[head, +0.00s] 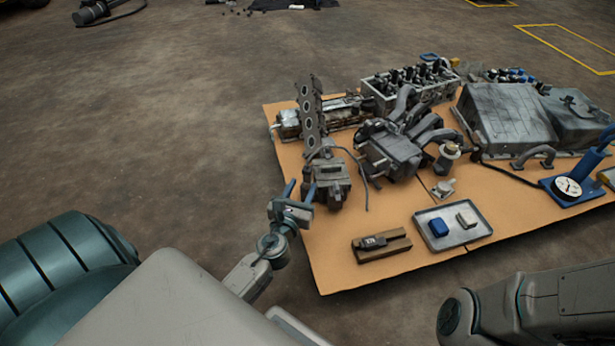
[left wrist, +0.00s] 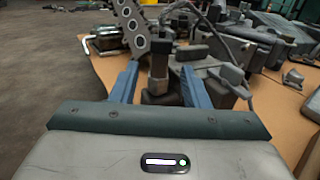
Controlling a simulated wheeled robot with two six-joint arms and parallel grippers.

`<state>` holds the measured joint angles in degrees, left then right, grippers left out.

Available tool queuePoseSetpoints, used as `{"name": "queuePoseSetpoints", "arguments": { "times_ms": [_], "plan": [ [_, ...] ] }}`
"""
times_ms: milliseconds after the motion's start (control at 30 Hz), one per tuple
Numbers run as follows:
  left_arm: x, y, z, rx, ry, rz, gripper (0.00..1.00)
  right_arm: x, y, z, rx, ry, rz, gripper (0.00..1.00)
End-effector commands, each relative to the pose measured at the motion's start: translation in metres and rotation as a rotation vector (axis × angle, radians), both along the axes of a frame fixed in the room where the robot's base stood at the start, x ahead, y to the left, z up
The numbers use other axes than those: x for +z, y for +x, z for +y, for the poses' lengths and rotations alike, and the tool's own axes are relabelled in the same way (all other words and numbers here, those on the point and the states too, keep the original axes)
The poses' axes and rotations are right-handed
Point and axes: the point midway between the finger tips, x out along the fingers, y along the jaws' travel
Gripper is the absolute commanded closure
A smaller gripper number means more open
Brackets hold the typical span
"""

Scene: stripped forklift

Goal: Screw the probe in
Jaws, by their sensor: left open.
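My left gripper (head: 299,189) is at the near left edge of the cardboard-covered surface, in front of a dark metal housing (head: 330,180). In the left wrist view its two blue fingers (left wrist: 158,88) are spread apart. An upright dark stub with a squared collar (left wrist: 158,68) shows between them, with visible gaps on both sides. It looks like the probe, but I cannot tell for sure, nor how deep it sits in the housing. My right gripper is not in view.
A perforated metal plate (head: 310,115) stands upright behind the housing. A manifold with curved pipes (head: 395,150) lies to its right. A wooden block (head: 382,246) and a metal tray (head: 468,238) with small items lie near the front edge.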

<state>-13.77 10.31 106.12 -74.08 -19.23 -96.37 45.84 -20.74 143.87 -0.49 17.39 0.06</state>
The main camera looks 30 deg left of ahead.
Motion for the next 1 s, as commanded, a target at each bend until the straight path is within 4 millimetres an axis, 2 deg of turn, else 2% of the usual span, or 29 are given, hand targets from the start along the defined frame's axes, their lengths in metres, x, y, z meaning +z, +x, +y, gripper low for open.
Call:
{"name": "queuePoseSetpoints", "arguments": {
  "times_ms": [100,300,700,900,1000],
  "plan": [
    [-0.001,0.023,0.007,0.0,0.0,-0.002,0.58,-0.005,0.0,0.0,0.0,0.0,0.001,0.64],
    [-0.001,0.046,0.014,0.0,-0.002,-0.001,0.58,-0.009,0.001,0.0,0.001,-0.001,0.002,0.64],
    [0.0,0.053,0.016,0.0,-0.002,0.0,0.58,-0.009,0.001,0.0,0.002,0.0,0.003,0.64],
    [0.0,0.053,0.016,0.0,-0.002,0.0,0.97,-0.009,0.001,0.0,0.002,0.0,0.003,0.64],
    [-0.001,0.053,0.016,0.0,-0.002,0.0,1.0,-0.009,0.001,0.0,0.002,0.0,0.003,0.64]
  ]
}}
